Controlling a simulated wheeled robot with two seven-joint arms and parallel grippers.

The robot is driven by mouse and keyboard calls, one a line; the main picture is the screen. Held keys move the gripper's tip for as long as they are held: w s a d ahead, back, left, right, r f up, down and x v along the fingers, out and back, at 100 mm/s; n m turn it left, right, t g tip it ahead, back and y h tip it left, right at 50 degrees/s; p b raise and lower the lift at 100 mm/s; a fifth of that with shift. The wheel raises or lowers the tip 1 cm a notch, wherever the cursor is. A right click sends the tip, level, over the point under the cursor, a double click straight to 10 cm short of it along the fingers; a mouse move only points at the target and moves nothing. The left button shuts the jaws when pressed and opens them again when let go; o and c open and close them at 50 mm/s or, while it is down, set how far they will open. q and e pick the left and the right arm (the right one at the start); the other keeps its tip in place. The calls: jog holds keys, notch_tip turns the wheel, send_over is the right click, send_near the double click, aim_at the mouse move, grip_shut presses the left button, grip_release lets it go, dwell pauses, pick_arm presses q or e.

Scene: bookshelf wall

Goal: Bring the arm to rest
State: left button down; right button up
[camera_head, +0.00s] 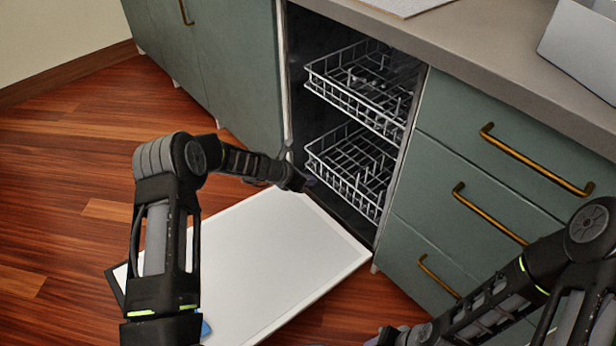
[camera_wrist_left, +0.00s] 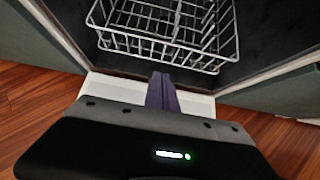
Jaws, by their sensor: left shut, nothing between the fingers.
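My left gripper (camera_head: 305,182) is at the left side of the dishwasher opening, above the inner end of the lowered door. In the left wrist view its fingers (camera_wrist_left: 162,92) are together and empty, pointing toward the lower rack. My left arm reaches in from the lower left over the door. My right arm (camera_head: 520,285) comes in at the lower right, in front of the drawers. The right gripper is at the bottom edge of the head view, mostly cut off, and its fingers cannot be made out.
The dishwasher door (camera_head: 270,265) lies open and low over the wooden floor (camera_head: 60,200). An upper rack (camera_head: 365,85) and a lower rack (camera_head: 350,165) are inside. Drawers with brass handles (camera_head: 535,160) and a countertop (camera_head: 480,45) stand at right. Floor at left is clear.

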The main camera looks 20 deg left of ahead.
pick_arm(q)
jog(key=shift+s+a, duration=0.1)
dwell(0.6)
